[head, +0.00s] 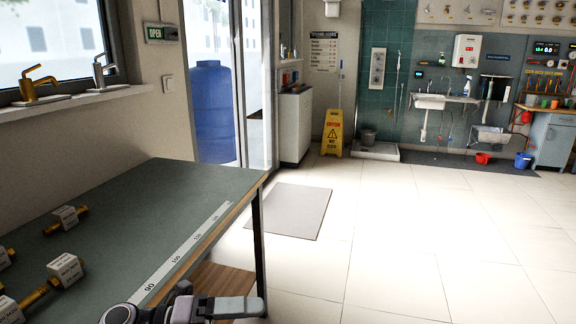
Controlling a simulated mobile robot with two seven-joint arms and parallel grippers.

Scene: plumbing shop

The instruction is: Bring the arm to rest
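Part of one of my arms shows at the bottom left of the head view, by the near corner of the workbench (150,200). I take it to be my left arm. Its gripper (240,307) points to the right. Its fingers look like one grey block, cut by the frame's lower edge, so whether they are open or shut cannot be told. I see nothing held in it. My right gripper is out of view.
Several brass fittings with white labels, one a labelled fitting (66,216), lie on the bench's left part. A ruler strip (185,250) runs along its edge. Open tiled floor (400,240) lies to the right, with a grey mat (297,210) and a yellow caution sign (333,132) farther back.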

